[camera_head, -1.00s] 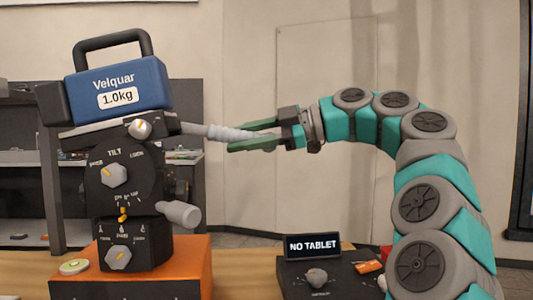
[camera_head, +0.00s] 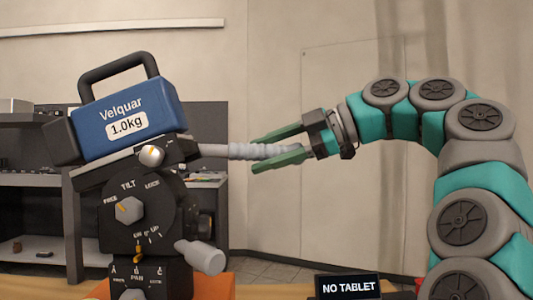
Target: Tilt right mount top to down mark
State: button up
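The mount shows at left, with a black body (camera_head: 147,227) and a tilted top plate (camera_head: 105,174). A blue weight marked Velquar 1.0kg (camera_head: 128,112) sits on the plate, its left end lower. The TILT knob (camera_head: 130,209) has its orange line toward FREE. An orange pointer (camera_head: 138,247) shows below it near small marks; the exact mark is too small to read. A long grey handle (camera_head: 218,149) runs right from the top. My gripper (camera_head: 252,153) has its green fingers parted above and below the handle. I cannot tell whether they touch it.
A second grey handle (camera_head: 200,256) sticks out lower right of the mount. The mount stands on an orange base (camera_head: 215,287). A NO TABLET sign (camera_head: 348,286) stands below my arm. A shelf unit (camera_head: 35,216) is behind at left.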

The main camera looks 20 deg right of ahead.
jog(key=shift+o, duration=0.5)
notch_tip(320, 180, up, 4)
jog(key=p, duration=0.3)
jog(key=shift+f, duration=0.1)
jog(key=s+r+b, duration=0.1)
jog(key=s, duration=1.5)
jog(key=shift+a+b, duration=0.35)
jog(key=shift+b, duration=0.05)
jog(key=shift+r, duration=0.1)
